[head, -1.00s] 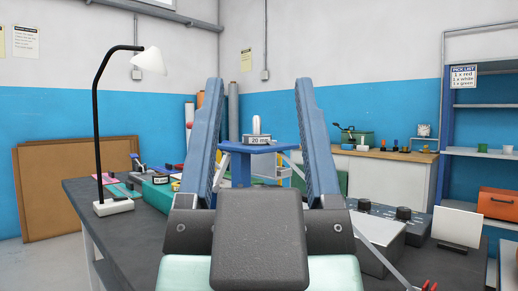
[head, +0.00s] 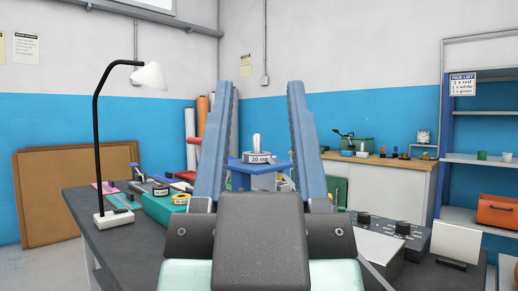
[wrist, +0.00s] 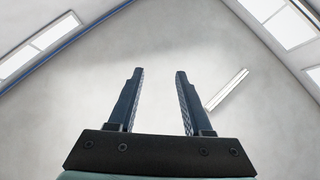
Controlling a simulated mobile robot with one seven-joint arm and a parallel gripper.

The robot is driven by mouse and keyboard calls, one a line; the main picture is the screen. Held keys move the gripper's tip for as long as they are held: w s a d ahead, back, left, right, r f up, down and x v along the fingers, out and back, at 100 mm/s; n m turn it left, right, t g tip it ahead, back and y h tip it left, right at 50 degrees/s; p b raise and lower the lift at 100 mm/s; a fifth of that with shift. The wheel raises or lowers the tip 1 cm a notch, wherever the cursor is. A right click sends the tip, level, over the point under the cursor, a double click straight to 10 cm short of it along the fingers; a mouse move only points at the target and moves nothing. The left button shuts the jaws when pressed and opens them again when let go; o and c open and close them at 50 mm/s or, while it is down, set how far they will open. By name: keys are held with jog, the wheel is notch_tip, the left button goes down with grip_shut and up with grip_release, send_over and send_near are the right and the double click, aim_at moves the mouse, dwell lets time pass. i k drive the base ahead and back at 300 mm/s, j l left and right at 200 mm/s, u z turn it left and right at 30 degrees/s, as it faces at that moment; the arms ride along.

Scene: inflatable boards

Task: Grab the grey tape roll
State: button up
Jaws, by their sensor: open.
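A grey roll-shaped thing (head: 257,157) with a "20 m..." label sits on a blue stand (head: 240,166) beyond my gripper. It looks like the grey tape roll. A pale upright peg (head: 256,141) rises above it; whether it passes through the roll I cannot tell. My gripper (head: 262,88) points up, its two blue fingers apart with nothing between them. In the head view the roll appears between the fingers but farther back. The wrist view shows the open gripper (wrist: 158,72) against bare ceiling, with no roll.
A dark bench (head: 120,240) carries a lamp (head: 100,150), yellow-labelled rolls (head: 180,198) and a green box at left. A grey box with black knobs (head: 385,225) and a white panel (head: 458,241) stand at right. My arm hides the middle of the bench.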

aim_at(248, 158)
jog(key=i+j+z, duration=0.35)
jog(key=j, duration=0.3)
jog(key=i+j+z, duration=0.2)
jog(key=j+z, duration=0.2)
jog(key=j, duration=0.25)
